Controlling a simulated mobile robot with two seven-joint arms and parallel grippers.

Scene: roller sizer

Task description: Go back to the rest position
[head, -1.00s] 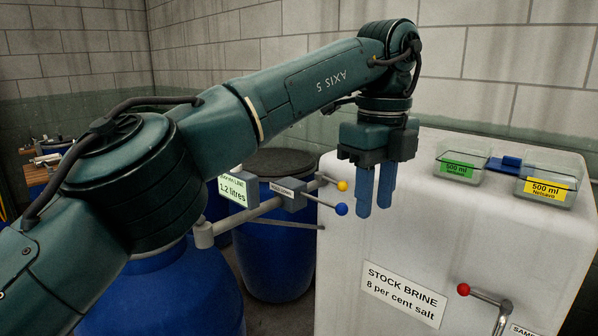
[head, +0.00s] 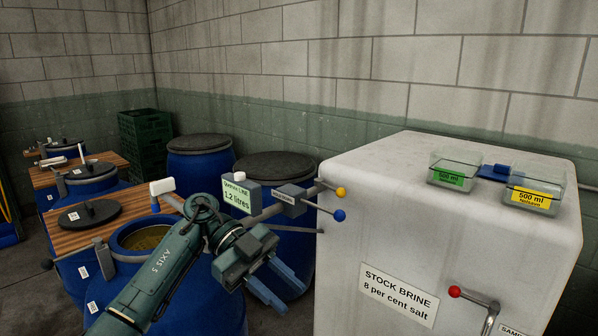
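My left gripper (head: 273,285) is low in the middle of the head view, in front of a blue drum and left of the white brine tank (head: 385,205). Its two blue fingers point down to the right with a gap between them, and nothing shows between them. My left arm comes in from the bottom left. My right gripper is not in the picture.
Two clear 500 ml tubs, one green-labelled (head: 451,172) and one yellow-labelled (head: 532,196), stand on the tank. A pipe with blue (head: 339,215) and yellow (head: 341,192) knobs is close behind the gripper. An open blue drum (head: 142,240) is left. A red-knobbed tap (head: 455,292) is right.

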